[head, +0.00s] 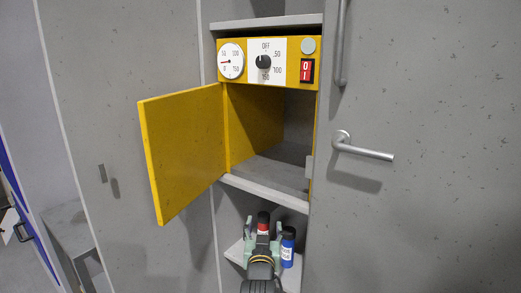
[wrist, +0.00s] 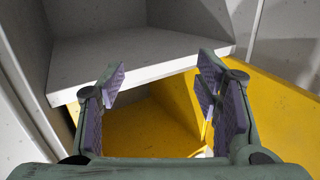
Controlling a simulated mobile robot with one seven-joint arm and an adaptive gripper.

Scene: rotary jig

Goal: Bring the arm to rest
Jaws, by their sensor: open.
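My gripper (head: 263,228) is in front of the lower shelf, below the yellow box, in the head view. In the wrist view its two fingers (wrist: 160,95) stand wide apart with nothing held between them. A bottle with a black cap and red band (head: 263,222) shows between the fingers in the head view, partly hidden by my gripper; whether they touch it cannot be told. The yellow box (head: 255,120) has its door (head: 182,150) swung open to the left, and its visible inside is empty.
A blue bottle (head: 287,248) stands on the lower shelf (head: 236,252), close right of my gripper. The box front carries a gauge (head: 231,61), a dial knob (head: 263,62) and a red switch (head: 307,70). A lever handle (head: 362,148) juts from the grey door at right.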

